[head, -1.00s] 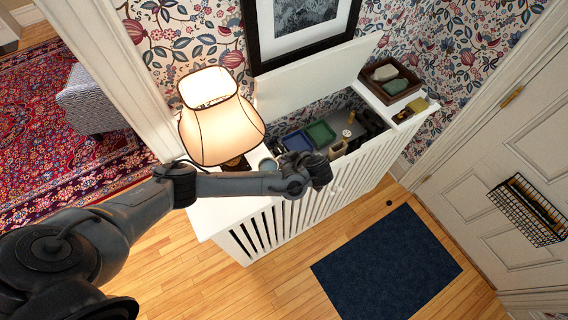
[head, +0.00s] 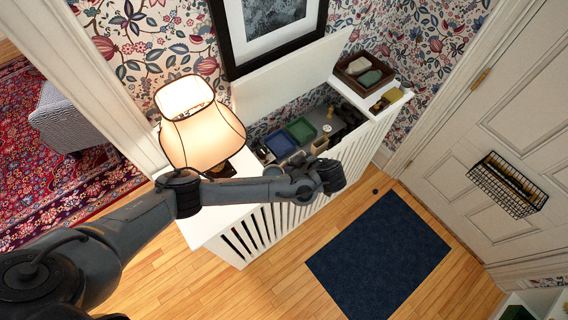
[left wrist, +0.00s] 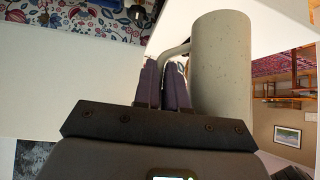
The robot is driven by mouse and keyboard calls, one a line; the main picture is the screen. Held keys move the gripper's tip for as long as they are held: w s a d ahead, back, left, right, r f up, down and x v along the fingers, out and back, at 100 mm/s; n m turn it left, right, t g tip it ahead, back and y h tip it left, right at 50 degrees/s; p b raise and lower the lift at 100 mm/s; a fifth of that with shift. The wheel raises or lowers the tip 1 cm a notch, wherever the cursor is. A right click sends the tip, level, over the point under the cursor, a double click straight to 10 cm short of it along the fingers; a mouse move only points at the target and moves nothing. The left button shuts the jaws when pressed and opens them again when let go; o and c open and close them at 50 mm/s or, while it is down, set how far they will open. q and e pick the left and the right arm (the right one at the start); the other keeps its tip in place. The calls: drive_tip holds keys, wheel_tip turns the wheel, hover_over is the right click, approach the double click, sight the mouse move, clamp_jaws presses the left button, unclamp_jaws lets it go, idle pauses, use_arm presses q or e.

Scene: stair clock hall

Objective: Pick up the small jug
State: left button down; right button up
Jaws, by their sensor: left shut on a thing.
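The small jug (left wrist: 220,68) shows large in the left wrist view as a pale grey, speckled cylinder. Its thin, bent handle (left wrist: 177,49) sticks out to the left. My left gripper (left wrist: 163,70) has its two dark fingers close together at this handle, shut on it, with the jug's body just right of the fingers. In the head view my left wrist hangs over the front edge of the white slatted cabinet (head: 207,226). There the fingertips are hidden behind the wrist, and I cannot make out the jug. My right gripper is not in view.
The cabinet's lid (head: 285,78) stands raised, and blue (head: 279,144) and green (head: 301,130) trays lie inside. A lit lamp (head: 201,135) stands close behind my left forearm. A brown tray (head: 364,72) sits at the cabinet's far end.

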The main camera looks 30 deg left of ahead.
use_arm(q)
drive_tip(key=d+r+p, duration=0.1)
drive_tip(key=d+p, duration=0.1)
drive_tip(key=shift+w+d+r, duration=0.1)
drive_tip(key=shift+d+r, duration=0.25)
drive_tip(key=shift+r, duration=0.05)
drive_tip(key=shift+d+r, duration=0.1)
drive_tip(key=shift+d, duration=0.1)
idle(0.4)
